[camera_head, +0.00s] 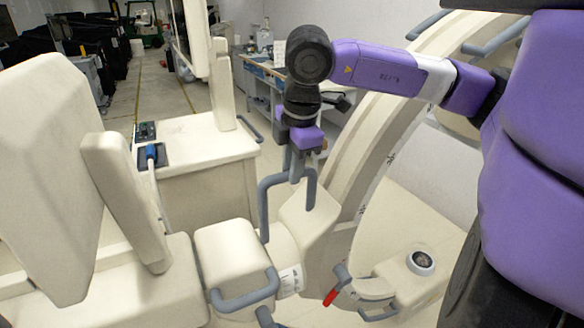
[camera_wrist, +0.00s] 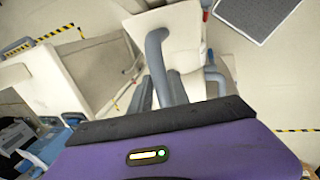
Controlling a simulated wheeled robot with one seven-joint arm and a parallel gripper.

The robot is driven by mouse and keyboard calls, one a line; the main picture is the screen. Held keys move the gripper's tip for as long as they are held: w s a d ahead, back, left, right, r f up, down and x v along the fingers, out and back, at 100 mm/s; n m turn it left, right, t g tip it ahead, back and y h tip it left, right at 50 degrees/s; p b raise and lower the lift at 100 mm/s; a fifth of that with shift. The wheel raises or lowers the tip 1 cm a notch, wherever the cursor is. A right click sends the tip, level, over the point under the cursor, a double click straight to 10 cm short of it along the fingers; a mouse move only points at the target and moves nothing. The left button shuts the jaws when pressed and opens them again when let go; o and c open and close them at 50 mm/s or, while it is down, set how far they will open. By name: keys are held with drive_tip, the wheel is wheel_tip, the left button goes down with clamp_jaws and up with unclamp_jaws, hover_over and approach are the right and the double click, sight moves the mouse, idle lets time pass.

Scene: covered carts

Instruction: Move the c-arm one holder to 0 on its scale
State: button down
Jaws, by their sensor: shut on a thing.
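The c-arm holder (camera_head: 308,222) is a cream block at the middle of the head view, beside the large curved cream c-arm (camera_head: 362,150). A grey bent handle (camera_head: 264,205) rises from it. My gripper (camera_head: 298,174) points down from above and is shut on the handle's upper bar. In the wrist view the handle (camera_wrist: 155,45) runs to my fingers, and its gripped part is partly hidden. A white label with dark marks (camera_head: 290,279) sits on the round section below the holder. It may be the scale, but its numbers are too small to read.
A lever with a red tip (camera_head: 336,290) and a round dial (camera_head: 421,262) are at lower right. Another covered cart (camera_head: 200,165) and tall cream panels (camera_head: 50,180) are at left. Floor shows behind.

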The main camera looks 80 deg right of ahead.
drive_tip(key=shift+w+d+f+b, duration=0.1)
drive_tip(key=shift+w+d+b, duration=0.1)
drive_tip(key=shift+b, duration=0.5)
drive_tip(key=shift+d, duration=0.15)
drive_tip(key=shift+w+d+r+b, duration=0.2)
drive_tip(key=shift+w+b, duration=0.05)
drive_tip(key=shift+b, duration=0.25)
drive_tip(key=c, duration=1.3)
unclamp_jaws()
drive_tip(key=shift+y, duration=0.3)
drive_tip(key=shift+o, duration=0.2)
drive_tip(key=shift+b+v, duration=0.8)
drive_tip(key=shift+v, duration=3.1)
drive_tip(key=shift+w, duration=0.1)
